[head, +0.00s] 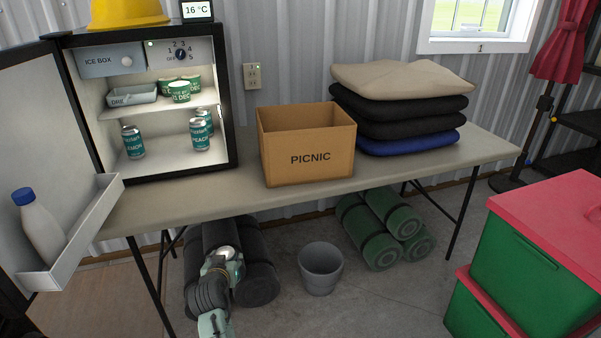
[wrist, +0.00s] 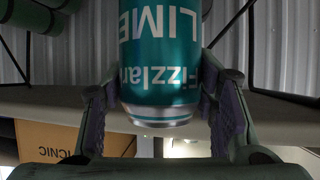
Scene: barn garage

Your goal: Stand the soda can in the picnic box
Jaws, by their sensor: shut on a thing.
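My gripper (head: 222,262) is low in front of the table, below its front edge in the head view. In the wrist view my gripper (wrist: 160,95) is shut on a teal soda can (wrist: 163,60) lettered LIME, one finger on each side. The can and the box lettering are both upside down there, so the can is held upright. In the head view my gripper mostly hides the can. The open cardboard picnic box (head: 308,168) stands on the table, above and right of my gripper. Its inside floor is hidden. It also shows in the wrist view (wrist: 50,140).
The table (head: 225,200) holds an open ice box (head: 152,172) with several cans and tubs; its door (head: 35,130) swings out left. Folded cushions (head: 400,105) sit right of the box. A grey bin (head: 320,270) and rolls (head: 385,230) lie underneath. Green crates (head: 535,275) stand right.

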